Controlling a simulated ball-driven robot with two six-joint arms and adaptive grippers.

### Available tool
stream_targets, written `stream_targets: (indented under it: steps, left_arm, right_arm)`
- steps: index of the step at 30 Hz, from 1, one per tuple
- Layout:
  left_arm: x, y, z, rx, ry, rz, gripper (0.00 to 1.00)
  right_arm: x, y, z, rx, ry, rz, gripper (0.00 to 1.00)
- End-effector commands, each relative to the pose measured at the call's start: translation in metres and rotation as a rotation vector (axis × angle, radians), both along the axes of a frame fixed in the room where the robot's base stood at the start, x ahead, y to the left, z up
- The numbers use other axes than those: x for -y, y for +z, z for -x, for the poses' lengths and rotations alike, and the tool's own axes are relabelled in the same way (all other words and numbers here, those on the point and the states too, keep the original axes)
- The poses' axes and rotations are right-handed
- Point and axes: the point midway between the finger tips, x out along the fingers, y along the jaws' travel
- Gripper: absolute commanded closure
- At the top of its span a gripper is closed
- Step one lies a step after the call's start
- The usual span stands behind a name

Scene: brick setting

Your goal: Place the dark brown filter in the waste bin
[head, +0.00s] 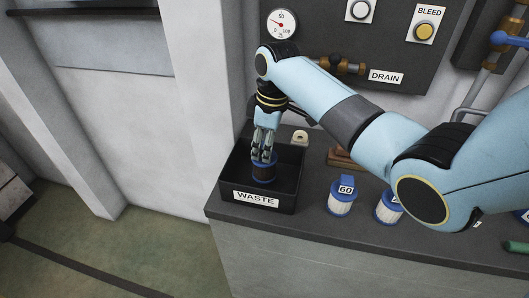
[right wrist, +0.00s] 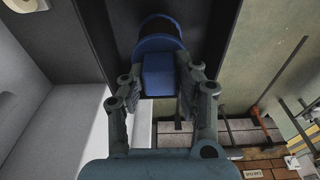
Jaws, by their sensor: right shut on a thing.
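The dark brown filter (head: 263,172) with blue ends is upright inside the walls of the black waste bin (head: 285,206), which has a WASTE label on its front. My right gripper (head: 264,153) points down into the bin and is shut on the filter's blue top. In the right wrist view the blue top of the filter (right wrist: 158,74) sits between the two fingers of my right gripper (right wrist: 158,62). I cannot tell whether the filter touches the bin floor. My left gripper is not in view.
A small beige piece (head: 300,138) is behind the bin. A panel with a gauge (head: 282,24) and DRAIN label is on the wall. My right arm spans above the counter.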

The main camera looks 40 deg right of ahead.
Motion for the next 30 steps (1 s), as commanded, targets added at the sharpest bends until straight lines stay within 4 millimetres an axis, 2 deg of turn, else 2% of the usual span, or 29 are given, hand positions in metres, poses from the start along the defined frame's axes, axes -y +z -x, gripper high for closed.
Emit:
stream_targets:
  steps: [5, 16, 17, 21, 22, 30]
  left_arm:
    - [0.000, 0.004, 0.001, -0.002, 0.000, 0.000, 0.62]
    - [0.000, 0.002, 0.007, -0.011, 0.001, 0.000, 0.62]
    - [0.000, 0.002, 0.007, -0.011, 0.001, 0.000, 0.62]
    - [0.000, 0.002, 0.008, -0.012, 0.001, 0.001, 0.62]
    - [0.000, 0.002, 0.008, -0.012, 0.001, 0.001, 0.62]
    - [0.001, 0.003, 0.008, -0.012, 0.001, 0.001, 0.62]
  right_arm:
    - [0.000, -0.023, 0.001, -0.002, 0.000, -0.001, 1.00]
    - [0.000, -0.028, 0.001, 0.001, 0.000, -0.001, 1.00]
    - [0.000, -0.028, 0.001, 0.000, 0.000, 0.000, 0.67]
    - [0.000, -0.028, 0.001, 0.000, 0.000, 0.000, 0.49]
    - [0.000, -0.028, 0.001, 0.000, 0.000, 0.000, 0.46]
    - [0.000, -0.026, 0.001, 0.001, 0.000, -0.001, 0.46]
